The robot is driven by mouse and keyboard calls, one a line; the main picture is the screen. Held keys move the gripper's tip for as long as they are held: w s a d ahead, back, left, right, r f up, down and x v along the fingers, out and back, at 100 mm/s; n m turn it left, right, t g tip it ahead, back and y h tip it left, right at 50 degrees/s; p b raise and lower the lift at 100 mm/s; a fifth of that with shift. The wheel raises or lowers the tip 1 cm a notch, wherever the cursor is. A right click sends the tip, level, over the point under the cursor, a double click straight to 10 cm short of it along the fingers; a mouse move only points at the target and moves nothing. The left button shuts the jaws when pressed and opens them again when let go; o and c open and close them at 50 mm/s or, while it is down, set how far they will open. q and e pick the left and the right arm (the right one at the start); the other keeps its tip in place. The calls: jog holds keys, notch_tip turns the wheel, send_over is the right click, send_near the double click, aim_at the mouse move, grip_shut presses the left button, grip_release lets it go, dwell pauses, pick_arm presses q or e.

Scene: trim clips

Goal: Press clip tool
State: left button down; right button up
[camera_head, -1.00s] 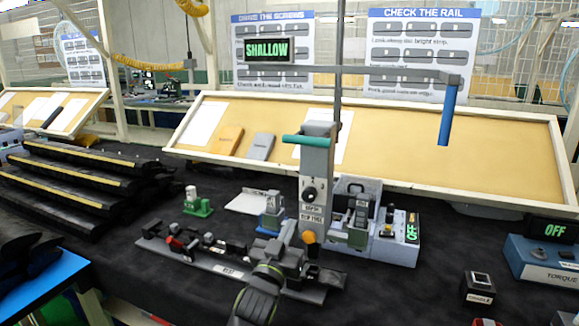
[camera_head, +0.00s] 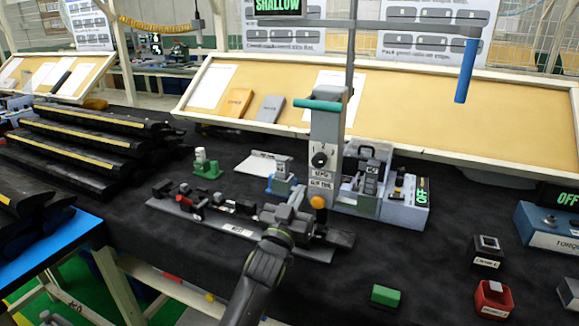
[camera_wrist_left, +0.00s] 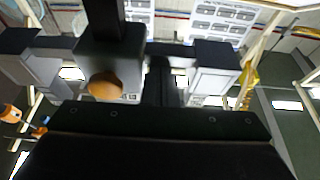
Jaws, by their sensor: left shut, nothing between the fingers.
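The clip tool (camera_head: 326,150) is a grey upright block with a teal bar handle on top, a black dial on its face and an orange knob (camera_head: 318,202) at its lower front. A sign above it reads SHALLOW (camera_head: 278,6). My left gripper (camera_head: 296,215) is shut and empty, at the base of the tool, just left of and below the orange knob. In the left wrist view, a round orange end (camera_wrist_left: 105,87) under a dark block shows close in front of the gripper; contact cannot be told. My right gripper is not in view.
A dark rail fixture (camera_head: 185,205) with small clamps lies left of the gripper. A green block (camera_head: 385,296) and a red button box (camera_head: 494,299) sit at the front right. Black mat between is clear.

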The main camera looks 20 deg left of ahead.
pick_arm(q)
notch_tip(320, 180, up, 4)
jog(key=p, duration=0.4)
jog(key=b+v, duration=0.2)
jog(key=v, duration=0.8)
jog(key=shift+b, duration=0.3)
